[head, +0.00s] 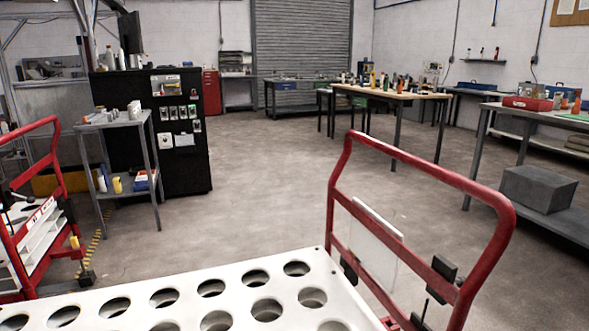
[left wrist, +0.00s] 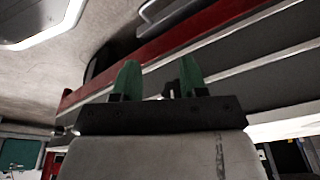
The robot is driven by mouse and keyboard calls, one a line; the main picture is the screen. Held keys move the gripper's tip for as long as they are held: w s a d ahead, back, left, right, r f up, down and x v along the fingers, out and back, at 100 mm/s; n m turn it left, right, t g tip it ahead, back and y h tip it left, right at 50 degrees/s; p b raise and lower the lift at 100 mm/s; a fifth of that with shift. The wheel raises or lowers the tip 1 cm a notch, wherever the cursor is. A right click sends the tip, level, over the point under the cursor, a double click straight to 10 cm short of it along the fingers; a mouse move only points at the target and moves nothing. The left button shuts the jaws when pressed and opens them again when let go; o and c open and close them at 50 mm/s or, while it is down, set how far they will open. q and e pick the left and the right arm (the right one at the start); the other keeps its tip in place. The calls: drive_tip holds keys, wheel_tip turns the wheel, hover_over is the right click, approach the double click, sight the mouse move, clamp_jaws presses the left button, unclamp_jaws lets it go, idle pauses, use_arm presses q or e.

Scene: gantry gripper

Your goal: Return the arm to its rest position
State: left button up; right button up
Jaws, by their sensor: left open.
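My left gripper (left wrist: 160,82) shows in the left wrist view, with two green fingers apart and nothing between them. A dark grey and red structure lies behind the fingers in that view; I cannot tell how near it is. Neither gripper nor arm shows in the head view. My right gripper is in no view.
A white panel with round holes (head: 238,291) and a red tubular frame (head: 341,173) fill the near foreground. Another red cart (head: 54,190) stands at left. A grey shelf stand (head: 147,130), a black cabinet (head: 196,165) and workbenches (head: 398,97) stand beyond. The middle floor (head: 265,170) is clear.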

use_arm(q)
drive_tip(key=s+a+r+g+p, duration=0.1)
drive_tip(key=s+a+r+p, duration=0.1)
drive_tip(key=s+p, duration=1.6)
drive_tip(key=a+p, duration=0.1)
drive_tip(key=p, duration=0.5)
drive_tip(key=shift+s+g, duration=0.35)
drive_tip(key=shift+g, duration=0.05)
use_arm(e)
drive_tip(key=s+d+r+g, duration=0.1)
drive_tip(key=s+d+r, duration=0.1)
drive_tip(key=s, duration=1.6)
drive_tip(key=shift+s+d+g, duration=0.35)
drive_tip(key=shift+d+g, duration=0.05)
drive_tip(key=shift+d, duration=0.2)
